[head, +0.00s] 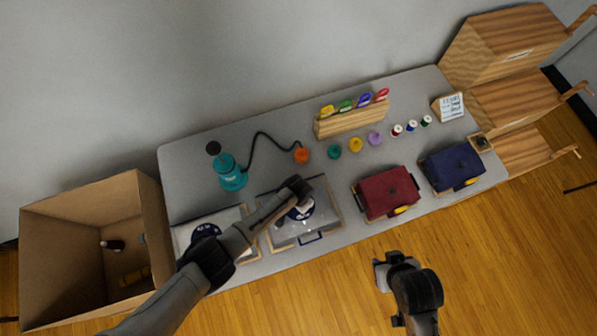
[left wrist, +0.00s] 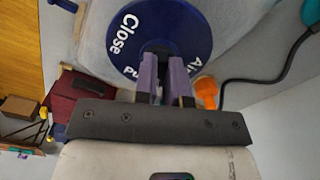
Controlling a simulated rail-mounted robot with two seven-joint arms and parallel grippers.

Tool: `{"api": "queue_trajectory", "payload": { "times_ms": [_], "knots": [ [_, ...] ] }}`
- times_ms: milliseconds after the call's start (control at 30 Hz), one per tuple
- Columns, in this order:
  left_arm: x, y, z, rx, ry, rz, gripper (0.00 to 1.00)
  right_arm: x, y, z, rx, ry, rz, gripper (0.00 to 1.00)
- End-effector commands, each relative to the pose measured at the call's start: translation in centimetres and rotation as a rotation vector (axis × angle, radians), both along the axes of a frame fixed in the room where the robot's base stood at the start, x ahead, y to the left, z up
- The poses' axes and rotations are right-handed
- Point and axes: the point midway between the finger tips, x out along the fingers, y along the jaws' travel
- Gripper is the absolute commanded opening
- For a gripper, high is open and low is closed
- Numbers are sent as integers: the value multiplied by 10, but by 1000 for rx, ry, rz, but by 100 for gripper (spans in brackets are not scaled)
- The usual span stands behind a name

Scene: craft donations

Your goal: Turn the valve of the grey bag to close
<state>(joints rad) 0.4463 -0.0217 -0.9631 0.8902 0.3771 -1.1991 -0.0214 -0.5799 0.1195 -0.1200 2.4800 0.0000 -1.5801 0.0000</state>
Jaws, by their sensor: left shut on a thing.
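The grey bag (head: 324,222) lies flat on the table, left of the red bag. Its round blue valve (head: 304,212) is partly covered by my left gripper (head: 299,196) in the head view. In the left wrist view, the blue valve (left wrist: 128,35) shows white words, "Close" readable at the left and others partly hidden. My left gripper's fingers (left wrist: 165,75) are shut on the valve's grip, which they hide. My right gripper (head: 388,268) hangs over the floor in front of the table, away from the bag; its jaws are unclear.
A pale bag (head: 187,233) with a dark valve lies partly behind my left arm. A teal pump (head: 231,177) with a hose stands behind. A red bag (head: 386,192) and blue bag (head: 452,168) lie to the right. An open cardboard box (head: 92,195) stands at the left.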

Motion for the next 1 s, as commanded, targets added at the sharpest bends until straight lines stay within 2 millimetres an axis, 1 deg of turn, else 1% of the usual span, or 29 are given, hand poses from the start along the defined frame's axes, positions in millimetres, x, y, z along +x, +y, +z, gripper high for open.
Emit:
{"api": "queue_trajectory", "payload": {
  "times_ms": [467, 1000],
  "knots": [
    [2, 1, 0, 0, 0, -451, 0, 0, -2, -1, -5, 0, 4, 43],
    [4, 1, -1, 0, -1, -964, 0, 0, 1, -7, 4, 1, -3, 43]
  ]
}}
